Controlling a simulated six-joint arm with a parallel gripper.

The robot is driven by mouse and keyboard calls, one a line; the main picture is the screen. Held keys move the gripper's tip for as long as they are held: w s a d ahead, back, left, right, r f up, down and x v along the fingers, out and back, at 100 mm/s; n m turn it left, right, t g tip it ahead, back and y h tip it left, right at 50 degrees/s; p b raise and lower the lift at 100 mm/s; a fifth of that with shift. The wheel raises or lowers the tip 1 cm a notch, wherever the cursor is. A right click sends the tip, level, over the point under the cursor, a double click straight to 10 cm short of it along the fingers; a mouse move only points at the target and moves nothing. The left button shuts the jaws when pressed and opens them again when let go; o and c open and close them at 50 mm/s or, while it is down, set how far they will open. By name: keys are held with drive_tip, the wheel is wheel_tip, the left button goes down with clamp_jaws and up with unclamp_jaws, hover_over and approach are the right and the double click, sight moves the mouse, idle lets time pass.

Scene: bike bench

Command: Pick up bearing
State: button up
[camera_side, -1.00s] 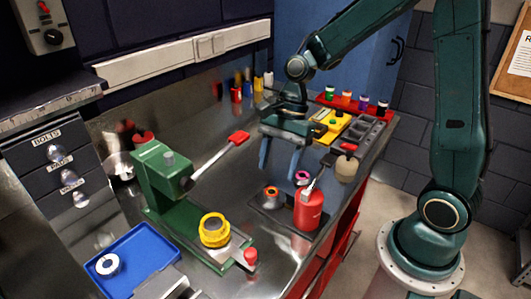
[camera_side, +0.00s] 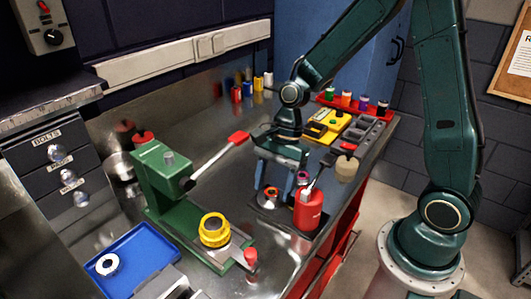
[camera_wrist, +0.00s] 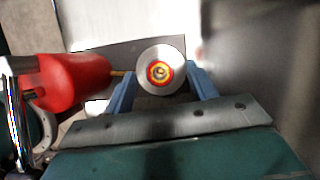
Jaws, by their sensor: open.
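The bearing (camera_wrist: 161,70) appears as a round silver ring with a red and yellow centre in the wrist view. In the side view the bearing (camera_side: 269,197) sits low on a dark plate on the bench, partly hidden by a finger. My gripper (camera_side: 278,187) is pointing down over it. In the wrist view my gripper (camera_wrist: 162,86) is open, with one blue finger on each side of the bearing. I cannot tell whether either finger touches it.
A red bottle (camera_side: 307,208) stands close beside the gripper, and also shows left of the bearing in the wrist view (camera_wrist: 72,82). A green press (camera_side: 165,185) with a yellow ring (camera_side: 213,230) stands left. A blue tray (camera_side: 150,248) holds a white ring (camera_side: 107,264).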

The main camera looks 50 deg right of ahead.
sight(273, 189)
drive_tip(key=c, duration=1.2)
drive_tip(key=shift+r, duration=0.15)
wheel_tip(273, 189, up, 10)
drive_tip(key=shift+f, duration=0.1)
drive_tip(key=shift+a, duration=0.1)
idle(0.4)
drive_tip(key=a, duration=0.5)
drive_tip(key=w+a+r, duration=0.1)
drive_tip(key=a, duration=0.4)
drive_tip(key=w+a, duration=0.1)
drive_tip(key=a, duration=0.4)
drive_tip(key=shift+a+r, duration=0.35)
drive_tip(key=shift+a, duration=0.05)
